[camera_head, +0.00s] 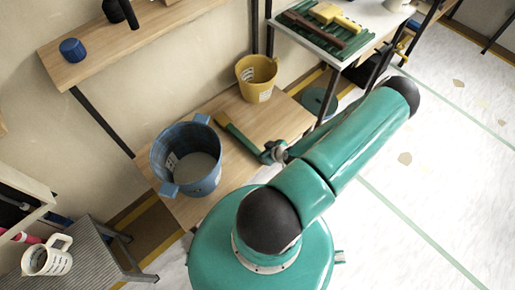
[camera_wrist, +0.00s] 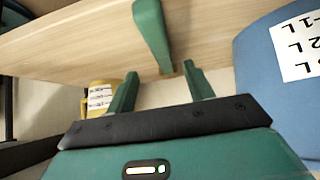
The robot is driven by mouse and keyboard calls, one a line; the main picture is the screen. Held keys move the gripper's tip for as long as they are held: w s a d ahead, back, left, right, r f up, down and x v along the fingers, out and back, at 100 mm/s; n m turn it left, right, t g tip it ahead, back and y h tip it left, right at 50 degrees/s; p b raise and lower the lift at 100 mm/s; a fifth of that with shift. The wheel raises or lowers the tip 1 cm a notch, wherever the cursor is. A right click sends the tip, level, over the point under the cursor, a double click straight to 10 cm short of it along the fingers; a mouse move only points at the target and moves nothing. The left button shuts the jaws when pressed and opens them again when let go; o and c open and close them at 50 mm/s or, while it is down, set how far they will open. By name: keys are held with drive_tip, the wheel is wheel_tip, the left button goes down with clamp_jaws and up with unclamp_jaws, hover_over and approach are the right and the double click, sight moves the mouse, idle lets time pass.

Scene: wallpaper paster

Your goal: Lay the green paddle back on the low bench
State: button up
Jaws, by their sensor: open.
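The green paddle (camera_head: 238,135) lies on the low bench (camera_head: 285,125), between a blue bucket and a yellow bucket. A tan end shows at its upper left, and its near end is partly hidden by my gripper. In the wrist view the paddle (camera_wrist: 152,35) is a green bar on the pale wood (camera_wrist: 70,45), with a small tan part close to my fingertips. My gripper (camera_head: 272,152) is at the near end of the paddle. In the wrist view its two green fingers (camera_wrist: 160,69) are spread, with nothing held between them.
The blue bucket (camera_head: 205,135) stands left of the paddle and close to my gripper in the wrist view (camera_wrist: 265,90). The yellow bucket (camera_head: 258,80) stands at the back. A wall shelf (camera_head: 120,45), a white table (camera_head: 365,25) and a grey stool (camera_head: 90,255) surround the bench. Open floor (camera_head: 440,160) lies right.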

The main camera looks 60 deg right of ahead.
drive_tip(key=shift+v, duration=1.6)
